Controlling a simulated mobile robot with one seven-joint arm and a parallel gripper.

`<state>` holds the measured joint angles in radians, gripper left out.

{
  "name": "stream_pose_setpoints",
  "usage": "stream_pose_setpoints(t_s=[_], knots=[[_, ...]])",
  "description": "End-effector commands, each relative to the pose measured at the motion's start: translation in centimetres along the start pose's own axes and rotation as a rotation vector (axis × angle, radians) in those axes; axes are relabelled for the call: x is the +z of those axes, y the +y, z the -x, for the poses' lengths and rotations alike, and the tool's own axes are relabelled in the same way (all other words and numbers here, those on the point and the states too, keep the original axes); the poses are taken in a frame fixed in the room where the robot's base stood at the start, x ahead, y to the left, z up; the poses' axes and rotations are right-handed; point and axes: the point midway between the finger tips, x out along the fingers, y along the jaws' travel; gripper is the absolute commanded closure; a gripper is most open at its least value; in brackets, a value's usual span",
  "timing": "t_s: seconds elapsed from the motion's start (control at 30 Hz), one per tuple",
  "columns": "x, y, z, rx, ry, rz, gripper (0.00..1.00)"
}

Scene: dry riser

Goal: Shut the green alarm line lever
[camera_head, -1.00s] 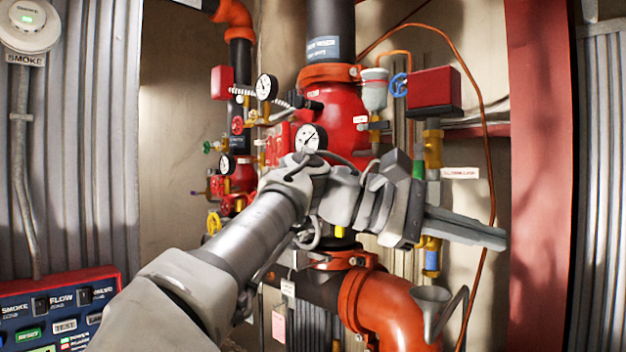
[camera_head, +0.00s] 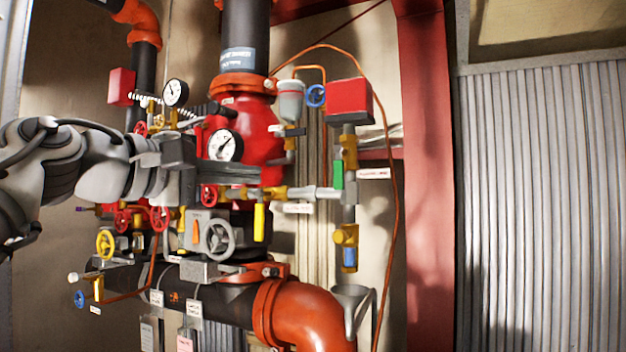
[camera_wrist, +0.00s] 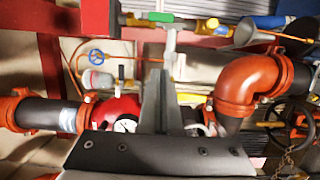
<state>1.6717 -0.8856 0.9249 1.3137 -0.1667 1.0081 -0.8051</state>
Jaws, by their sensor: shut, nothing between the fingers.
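The green lever (camera_head: 338,175) stands upright, along the vertical alarm line pipe (camera_head: 349,198) on the right of the riser. In the wrist view the green lever (camera_wrist: 160,17) shows near the top, beyond the fingers, lying along its pipe. My gripper (camera_head: 258,173) is shut and empty. In the head view it is left of the lever, in front of the red valve body, pointing right. In the wrist view my gripper (camera_wrist: 163,62) points up toward the lever, apart from it as far as I can tell.
A red box (camera_head: 348,97) tops the alarm line. A yellow lever (camera_head: 259,222) hangs left of the pipe. A gauge (camera_head: 226,146) and grey handwheel (camera_head: 217,238) crowd my gripper. A funnel (camera_head: 351,298) is below. A red column (camera_head: 425,180) stands right.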

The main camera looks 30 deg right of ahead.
Motion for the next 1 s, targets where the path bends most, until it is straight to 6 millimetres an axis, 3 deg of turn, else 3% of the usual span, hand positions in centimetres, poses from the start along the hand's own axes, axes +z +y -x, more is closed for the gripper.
stream_pose_setpoints(t_s=[0.27, 0.7, 1.0], knots=[[0.1, 0.0, -1.5, -0.003, -0.004, 0.001, 1.0], [0.1, 0.0, -10.5, -0.002, -0.005, 0.002, 1.0], [3.6, -0.1, -10.9, -0.001, 0.0, 0.002, 1.0]])
